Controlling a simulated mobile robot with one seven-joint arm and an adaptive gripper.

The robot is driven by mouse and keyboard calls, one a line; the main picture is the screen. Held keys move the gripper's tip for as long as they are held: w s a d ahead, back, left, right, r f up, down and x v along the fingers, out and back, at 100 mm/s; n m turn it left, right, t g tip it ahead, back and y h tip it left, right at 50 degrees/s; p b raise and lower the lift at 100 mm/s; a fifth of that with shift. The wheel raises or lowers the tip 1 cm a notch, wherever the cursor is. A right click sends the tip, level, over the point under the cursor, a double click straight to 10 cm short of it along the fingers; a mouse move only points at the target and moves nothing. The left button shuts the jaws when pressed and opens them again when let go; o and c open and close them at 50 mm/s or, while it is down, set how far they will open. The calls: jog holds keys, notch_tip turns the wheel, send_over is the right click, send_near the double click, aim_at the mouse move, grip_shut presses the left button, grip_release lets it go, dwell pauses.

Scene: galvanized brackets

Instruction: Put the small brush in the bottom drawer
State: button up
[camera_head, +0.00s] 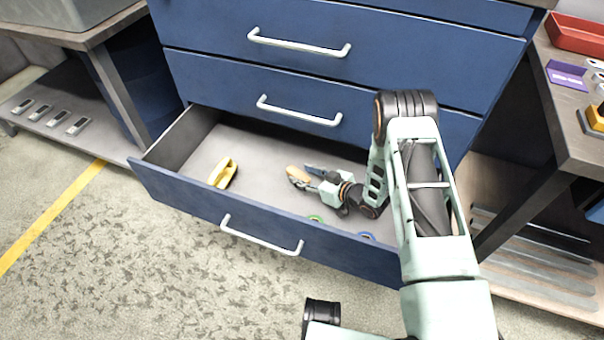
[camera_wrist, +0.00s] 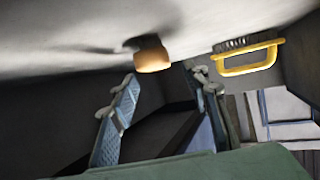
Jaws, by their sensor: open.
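The bottom drawer (camera_head: 262,150) is pulled open under a blue cabinet. A small tan object with a dark part, which looks like the small brush (camera_head: 297,174), is inside the drawer just off my fingertips. In the wrist view the brush (camera_wrist: 152,58) shows its tan end beyond the fingertips, with a shadow on the pale drawer floor. Contact with the floor is hard to confirm. My gripper (camera_head: 312,180) is inside the drawer, tilted low. Its fingers (camera_wrist: 165,80) are spread, with nothing between them.
A yellow-handled item (camera_head: 223,173) lies in the drawer's left part; it also shows in the wrist view (camera_wrist: 248,62). A green ring (camera_head: 316,218) and a blue ring (camera_head: 366,236) sit near the drawer front (camera_head: 200,205). Closed drawers with handles (camera_head: 300,112) are above my gripper.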

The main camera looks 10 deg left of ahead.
jog(key=p+v, duration=0.2)
jog(key=v, duration=0.9)
